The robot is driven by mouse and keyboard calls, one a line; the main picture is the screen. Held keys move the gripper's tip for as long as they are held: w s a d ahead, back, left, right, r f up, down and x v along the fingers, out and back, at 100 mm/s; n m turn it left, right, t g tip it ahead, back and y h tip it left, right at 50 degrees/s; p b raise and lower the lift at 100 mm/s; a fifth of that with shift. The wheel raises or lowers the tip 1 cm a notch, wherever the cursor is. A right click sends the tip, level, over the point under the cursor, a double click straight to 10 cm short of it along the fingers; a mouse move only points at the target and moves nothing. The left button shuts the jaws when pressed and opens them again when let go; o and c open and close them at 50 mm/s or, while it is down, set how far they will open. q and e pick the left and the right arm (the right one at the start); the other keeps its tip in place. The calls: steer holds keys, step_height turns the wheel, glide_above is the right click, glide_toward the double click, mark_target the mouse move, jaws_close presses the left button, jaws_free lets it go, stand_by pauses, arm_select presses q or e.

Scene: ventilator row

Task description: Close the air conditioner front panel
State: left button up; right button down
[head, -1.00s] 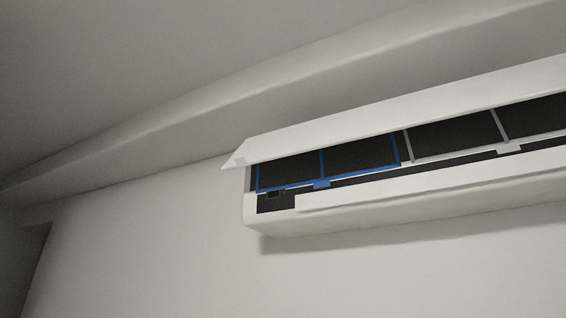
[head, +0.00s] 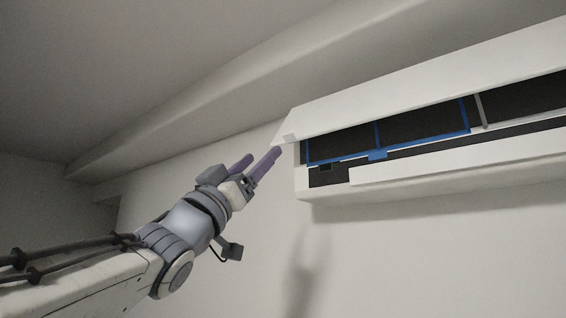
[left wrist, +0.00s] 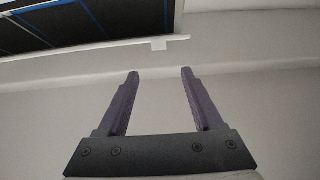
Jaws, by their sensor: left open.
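The air conditioner (head: 460,178) hangs on the wall at the right of the head view. Its white front panel (head: 420,88) is raised and stands open, showing dark filters below it, one with a blue frame (head: 377,154). My left gripper (head: 262,162) is open and empty, just left of the panel's left end, apart or nearly touching; I cannot tell which. In the left wrist view its two purple fingers (left wrist: 159,72) are spread with nothing between them. The unit's dark interior and a white edge (left wrist: 95,48) show at the upper left there. My right gripper is out of view.
A bare wall (head: 400,260) lies below and left of the unit, with my arm's shadow on it. A ceiling beam (head: 220,112) runs above the unit. The space below the unit is clear.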

mark_target(282, 138)
arm_select(q)
steer(key=p+x, duration=0.7)
steer(key=x, duration=0.3)
jaws_close()
stand_by(1.3)
